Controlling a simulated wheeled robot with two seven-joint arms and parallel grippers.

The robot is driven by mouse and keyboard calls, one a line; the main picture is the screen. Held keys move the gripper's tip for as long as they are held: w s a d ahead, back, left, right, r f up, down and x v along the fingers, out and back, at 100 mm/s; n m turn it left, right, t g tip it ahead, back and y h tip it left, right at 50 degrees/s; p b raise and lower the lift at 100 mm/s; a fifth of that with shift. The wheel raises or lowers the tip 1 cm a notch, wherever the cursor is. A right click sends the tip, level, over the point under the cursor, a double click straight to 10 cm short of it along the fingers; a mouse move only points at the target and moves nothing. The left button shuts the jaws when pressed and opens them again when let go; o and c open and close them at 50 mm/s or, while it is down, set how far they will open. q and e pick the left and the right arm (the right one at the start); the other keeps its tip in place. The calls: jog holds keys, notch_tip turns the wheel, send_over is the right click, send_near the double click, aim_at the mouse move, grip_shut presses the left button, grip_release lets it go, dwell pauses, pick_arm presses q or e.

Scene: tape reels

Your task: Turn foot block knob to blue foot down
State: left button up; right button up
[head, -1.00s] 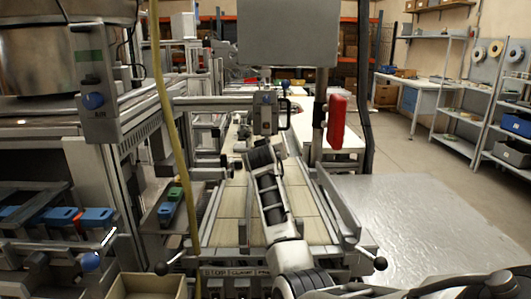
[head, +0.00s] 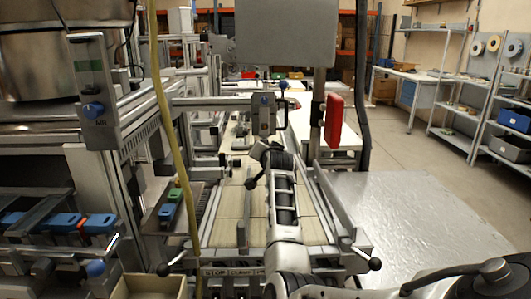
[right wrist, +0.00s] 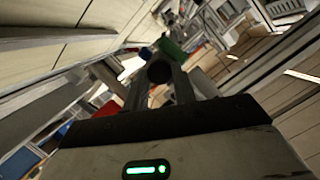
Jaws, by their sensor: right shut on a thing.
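My right arm reaches up the middle of the head view, and its gripper (right wrist: 160,88) shows in the right wrist view. Its two dark fingers are shut on a round black knob (right wrist: 159,68). In the head view a black ball (head: 251,184) shows at the arm's far end, just left of it; the fingers are too small to make out there. A grey block (head: 264,122) with a blue mark near its top and a black handle beside it stands beyond the arm. I cannot tell whether the held knob belongs to it. My left gripper is not in view.
Pale plates and rails (head: 231,205) lie under the arm. A yellow hose (head: 170,130) hangs at left, beside a post with a blue knob (head: 93,109). A red box (head: 333,121) hangs right of centre. A bare grey tabletop (head: 410,215) lies at right.

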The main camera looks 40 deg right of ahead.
jog(key=shift+m, duration=0.5)
dwell(0.3)
jog(key=o, duration=1)
jog(key=shift+s, duration=0.1)
jog(key=b+v, duration=0.1)
jog(key=v, duration=1.4)
jog(key=shift+s, duration=0.5)
